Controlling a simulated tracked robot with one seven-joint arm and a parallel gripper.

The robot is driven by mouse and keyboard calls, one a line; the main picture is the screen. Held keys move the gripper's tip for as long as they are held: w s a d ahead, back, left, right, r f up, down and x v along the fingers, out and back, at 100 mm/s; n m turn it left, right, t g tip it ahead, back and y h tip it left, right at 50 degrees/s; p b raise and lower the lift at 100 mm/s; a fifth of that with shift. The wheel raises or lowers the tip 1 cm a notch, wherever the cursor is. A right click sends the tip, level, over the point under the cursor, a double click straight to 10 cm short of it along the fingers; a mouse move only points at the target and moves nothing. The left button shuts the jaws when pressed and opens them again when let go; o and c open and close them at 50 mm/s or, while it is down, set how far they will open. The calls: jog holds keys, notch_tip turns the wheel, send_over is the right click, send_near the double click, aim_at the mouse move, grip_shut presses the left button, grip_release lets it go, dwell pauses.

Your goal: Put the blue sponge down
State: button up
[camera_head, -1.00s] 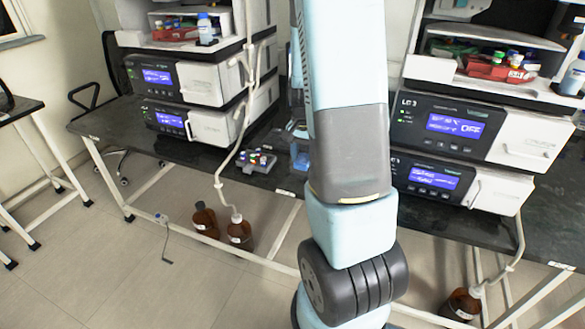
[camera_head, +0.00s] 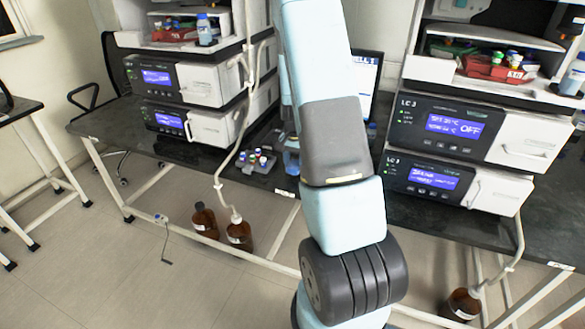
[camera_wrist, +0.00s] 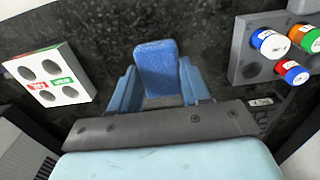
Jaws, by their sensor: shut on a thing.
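The blue sponge (camera_wrist: 157,66) is a rounded block in the upper middle of the wrist view, between the two blue fingers of my gripper (camera_wrist: 159,82). My gripper is shut on it, one finger at each side. Dark bench top shows around the sponge; I cannot tell whether the sponge touches it. In the head view my arm hides most of the gripper area, and I cannot make out the sponge clearly there.
In the wrist view, a white block with holes (camera_wrist: 62,74) lies left and a grey rack (camera_wrist: 243,66) with coloured caps right. In the head view, instrument stacks (camera_head: 172,79) (camera_head: 447,123) flank my arm, and a monitor (camera_head: 367,75) stands behind it.

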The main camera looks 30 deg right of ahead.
jog(key=shift+f, duration=1)
jog(key=shift+f, duration=0.1)
jog(key=o, duration=0.9)
jog(key=shift+o, duration=0.2)
notch_tip(320, 180, up, 12)
notch_tip(320, 180, up, 10)
jog(key=n+t, duration=0.1)
jog(key=n, duration=0.1)
send_over(294, 165)
jog(key=s+a, duration=0.3)
jog(key=a, duration=0.2)
jog(key=s+a+r+n+t, duration=0.1)
jog(key=s+a+r+n, duration=0.1)
jog(key=s+a+r, duration=0.2)
jog(key=s+a+r+n+t, duration=0.2)
jog(key=s+a+r, duration=0.3)
jog(key=s, duration=0.6)
jog(key=s+a+r+n+t, duration=0.1)
jog(key=s+a+r+n, duration=0.3)
jog(key=s+r, duration=0.3)
jog(key=shift+s+a+t, duration=0.3)
jog(key=shift+a, duration=0.25)
